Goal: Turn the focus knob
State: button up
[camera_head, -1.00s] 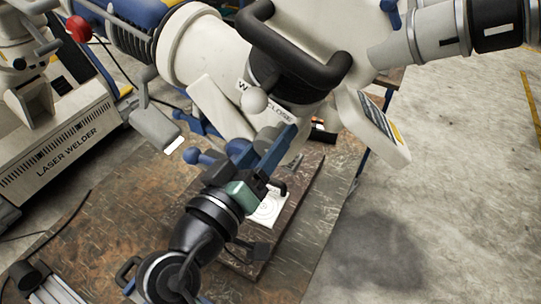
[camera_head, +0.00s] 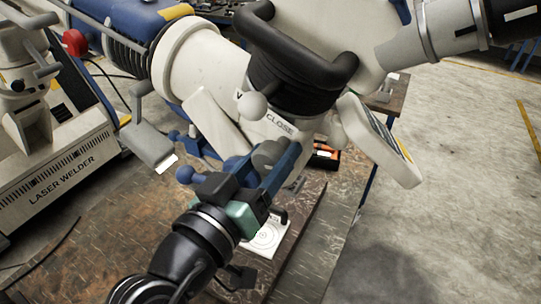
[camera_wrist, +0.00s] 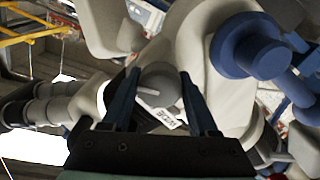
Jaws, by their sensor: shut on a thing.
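The focus knob (camera_wrist: 160,88) is a rounded grey knob with a white line on it, on the side of the pale microscope body. In the wrist view it sits between the two dark blue fingers of my gripper (camera_wrist: 160,80), which are shut on it. In the head view, my gripper (camera_head: 271,160) reaches up to the microscope (camera_head: 205,60) from below, and the grey knob (camera_head: 268,152) shows between the fingers, partly hidden by them. A white label lies beside the knob in the wrist view.
A white ball-ended handle (camera_head: 252,105) hangs just above my gripper. A blue round knob (camera_wrist: 250,50) stands close on the right in the wrist view. A worktable (camera_head: 110,215) with a white target sheet (camera_head: 265,238) lies below. A laser welder (camera_head: 60,170) stands at left; open floor is at right.

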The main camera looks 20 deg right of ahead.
jog(key=o, duration=1.4)
jog(key=shift+c, duration=0.2)
jog(key=b+v, duration=0.3)
jog(key=v, duration=1)
